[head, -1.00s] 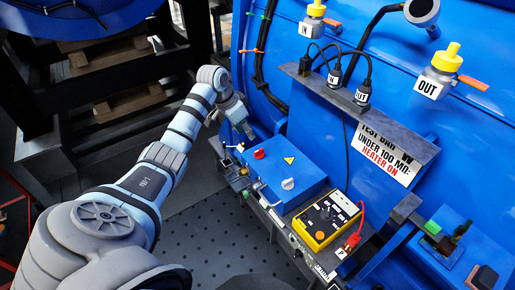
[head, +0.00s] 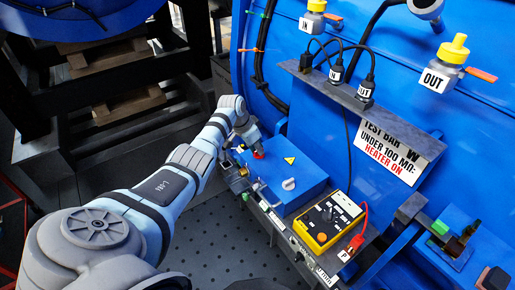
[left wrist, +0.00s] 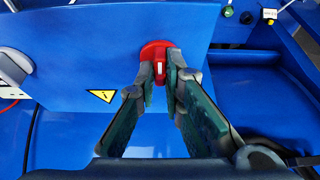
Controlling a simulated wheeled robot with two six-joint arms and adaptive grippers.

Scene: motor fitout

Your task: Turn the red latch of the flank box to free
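In the left wrist view the latch (left wrist: 159,68) has a round red base and a raised handle with a white mark, which points roughly toward my gripper. My left gripper (head: 252,143) is just above the latch and hides part of it in the head view. In the left wrist view its fingers (left wrist: 160,78) stand on either side of the handle, parted, with narrow gaps showing. Contact cannot be made out. My right gripper is not in view.
A grey-white knob (head: 288,184) and a yellow warning triangle are also on the box. A yellow meter (head: 328,222) with a red clip stands to its right. A dark bar (head: 335,85) with cables rises behind. Perforated floor lies in front.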

